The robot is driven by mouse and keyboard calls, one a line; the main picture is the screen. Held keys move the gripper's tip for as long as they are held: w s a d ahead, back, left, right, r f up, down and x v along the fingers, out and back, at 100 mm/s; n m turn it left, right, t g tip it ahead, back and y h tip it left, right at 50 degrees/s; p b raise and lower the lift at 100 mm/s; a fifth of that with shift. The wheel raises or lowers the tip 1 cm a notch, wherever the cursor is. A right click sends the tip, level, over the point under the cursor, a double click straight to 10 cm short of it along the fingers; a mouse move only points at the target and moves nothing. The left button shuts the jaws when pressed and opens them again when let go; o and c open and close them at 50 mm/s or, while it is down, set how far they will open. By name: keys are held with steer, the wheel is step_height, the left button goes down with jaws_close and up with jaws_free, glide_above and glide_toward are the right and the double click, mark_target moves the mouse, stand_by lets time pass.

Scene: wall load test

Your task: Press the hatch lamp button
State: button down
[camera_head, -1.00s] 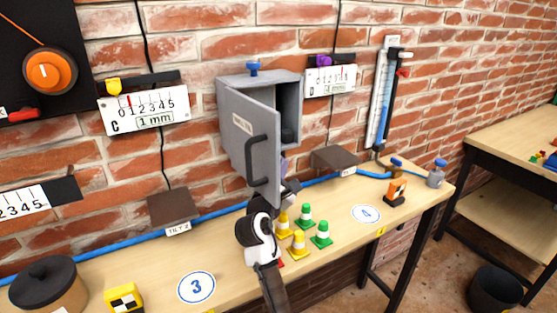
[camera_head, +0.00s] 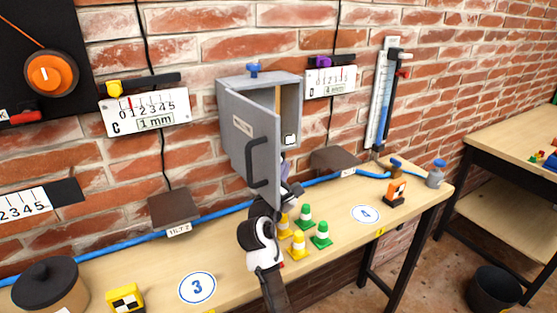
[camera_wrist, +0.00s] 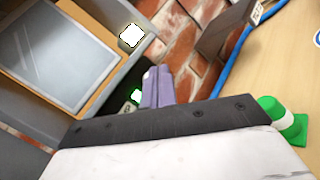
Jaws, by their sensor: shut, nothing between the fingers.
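The grey hatch box (camera_head: 291,90) hangs on the brick wall, and its door (camera_head: 255,140) with a dark handle stands open. A white, bright square lamp button (camera_head: 290,140) shows at the lower right of the box opening. It also shows in the wrist view (camera_wrist: 131,36), bright white in a dark surround. My gripper (camera_wrist: 158,70) has its lavender fingers together, empty, below and right of the button, with a visible gap in the picture. In the head view my gripper (camera_head: 284,164) is partly hidden by the door, just below the box.
Yellow and green cones (camera_head: 321,234) stand on the workbench (camera_head: 240,270) close to my arm. A blue hose (camera_head: 218,212) runs along the back of the bench. Brown blocks (camera_head: 172,206) sit against the wall on both sides of the box.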

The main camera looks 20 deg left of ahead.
steer(key=s+d+p, duration=0.1)
steer(key=s+d, duration=0.2)
steer(key=d, duration=0.1)
steer(key=shift+s+d, duration=0.35)
steer(key=shift+d, duration=0.05)
steer(key=c, duration=2.2)
jaws_free()
